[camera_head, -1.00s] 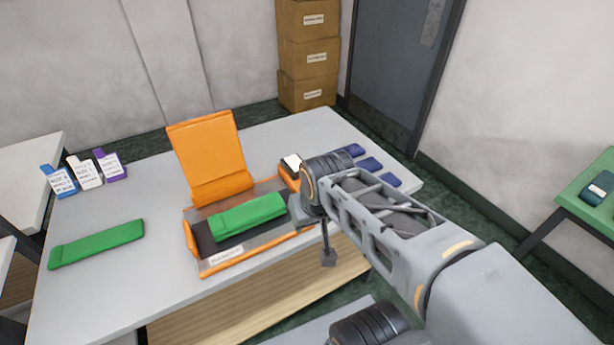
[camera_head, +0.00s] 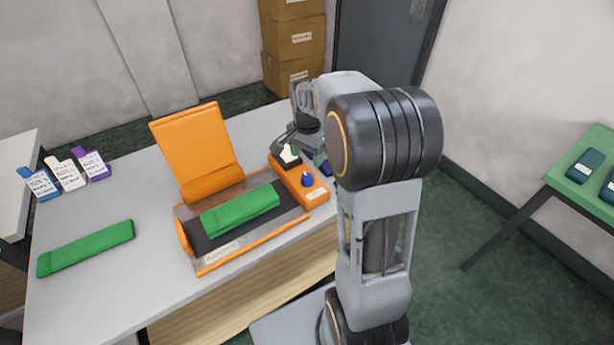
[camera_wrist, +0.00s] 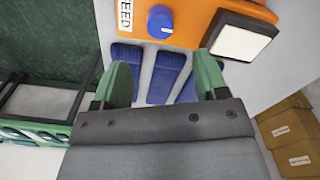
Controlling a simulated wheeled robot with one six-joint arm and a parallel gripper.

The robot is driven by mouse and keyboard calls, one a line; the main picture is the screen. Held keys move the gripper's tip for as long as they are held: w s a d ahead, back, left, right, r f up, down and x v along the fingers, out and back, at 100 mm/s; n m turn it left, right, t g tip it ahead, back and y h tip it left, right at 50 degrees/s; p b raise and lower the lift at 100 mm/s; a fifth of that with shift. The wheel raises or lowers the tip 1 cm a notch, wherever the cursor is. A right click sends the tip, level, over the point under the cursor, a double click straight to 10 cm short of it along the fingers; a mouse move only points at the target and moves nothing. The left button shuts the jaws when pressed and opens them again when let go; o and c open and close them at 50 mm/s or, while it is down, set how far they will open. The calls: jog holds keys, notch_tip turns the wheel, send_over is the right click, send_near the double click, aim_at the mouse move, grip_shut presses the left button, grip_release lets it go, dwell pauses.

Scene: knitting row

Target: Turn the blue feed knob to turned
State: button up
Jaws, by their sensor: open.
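The blue feed knob (camera_head: 307,180) is a small round knob on an orange control panel (camera_head: 316,194) at the right of the machine. In the wrist view the knob (camera_wrist: 160,21) is at the top centre on the orange panel, beside a white square pad (camera_wrist: 241,42). My gripper (camera_wrist: 165,77) is open, with its two green fingers spread apart and nothing between them. The knob lies ahead of the fingertips, apart from them. In the head view my arm hides most of the gripper, which is just behind the panel.
Blue strips (camera_wrist: 165,76) lie on the table beyond my fingers. The machine has an upright orange panel (camera_head: 197,150) and a green folded piece (camera_head: 240,208) on its bed. Another green piece (camera_head: 86,248) and several tagged items lie at left. Boxes (camera_head: 295,40) stand behind.

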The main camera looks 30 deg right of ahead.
aim_at(307, 176)
notch_tip(307, 176, down, 9)
jog(key=shift+f, duration=0.2)
dwell(0.4)
jog(key=c, duration=0.9)
